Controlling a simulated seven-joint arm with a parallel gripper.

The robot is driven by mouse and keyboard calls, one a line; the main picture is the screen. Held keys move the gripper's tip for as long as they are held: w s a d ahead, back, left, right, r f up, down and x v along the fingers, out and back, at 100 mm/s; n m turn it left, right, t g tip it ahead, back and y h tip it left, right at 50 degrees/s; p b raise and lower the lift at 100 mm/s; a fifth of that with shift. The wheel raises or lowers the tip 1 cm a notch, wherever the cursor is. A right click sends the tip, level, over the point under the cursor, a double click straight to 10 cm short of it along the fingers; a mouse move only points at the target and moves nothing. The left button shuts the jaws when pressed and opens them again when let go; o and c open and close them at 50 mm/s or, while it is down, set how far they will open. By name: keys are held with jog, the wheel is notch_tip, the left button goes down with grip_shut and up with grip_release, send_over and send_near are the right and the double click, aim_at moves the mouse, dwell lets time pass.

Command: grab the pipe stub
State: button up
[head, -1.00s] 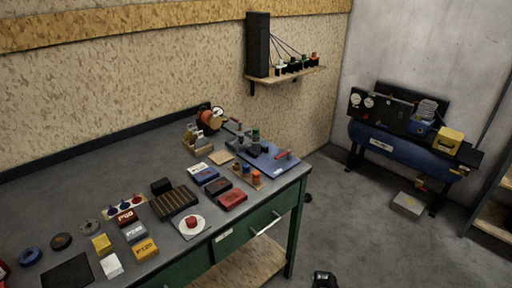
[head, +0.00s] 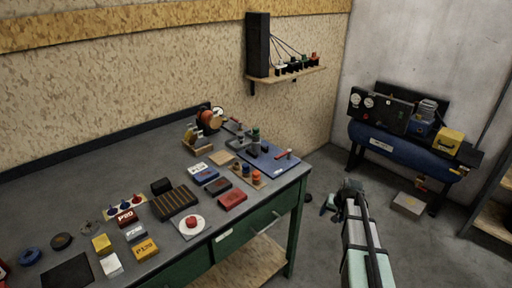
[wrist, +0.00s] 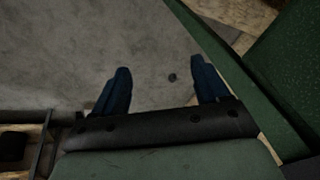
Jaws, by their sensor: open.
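My gripper (head: 338,197) is in front of the right end of the workbench, above the floor. In the wrist view my gripper (wrist: 160,66) is open, with its two dark blue fingers wide apart and nothing held. A small dark round piece (wrist: 172,77) shows on the floor between the fingers, well beyond them. A dark piece (head: 308,198) also lies on the floor by the bench leg in the head view. I cannot tell whether either is the pipe stub, and I cannot single it out elsewhere.
The grey workbench (head: 85,195) with its green frame carries many small boxes and parts. A blue tray (head: 266,160) sits near its right end. A blue compressor (head: 385,143) stands at the back right, with a pale box (head: 408,203) on the floor before it. Open floor lies between.

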jog(key=w+d+r+t, duration=0.2)
jog(key=w+r, duration=0.2)
jog(key=r, duration=0.7)
jog(key=w+d+r+t, duration=0.15)
jog(key=w+r, duration=0.35)
jog(key=r, duration=0.7)
jog(key=w+d+r+t, duration=0.2)
jog(key=w+r, duration=0.2)
jog(key=r, duration=0.7)
jog(key=w+a+r, duration=0.2)
jog(key=a+r, duration=0.1)
jog(key=a, duration=0.1)
jog(key=n+g+y, duration=0.1)
jog(key=n+g, duration=0.2)
jog(key=n, duration=0.5)
send_near(257, 134)
jog(key=shift+t, duration=0.25)
jog(key=x, duration=0.3)
jog(key=s+x, duration=0.1)
jog(key=x, duration=0.3)
jog(key=shift+w+a+f, duration=0.2)
jog(key=shift+a+f, duration=0.1)
jog(key=shift+f, duration=0.2)
jog(key=shift+w+d+x, duration=0.15)
jog(key=shift+x, duration=1.15)
jog(key=shift+w+d+x, duration=0.1)
jog(key=shift+w+x, duration=0.05)
jog(key=shift+x, duration=1.15)
jog(key=shift+r, duration=0.15)
jog(key=shift+c, duration=0.4)
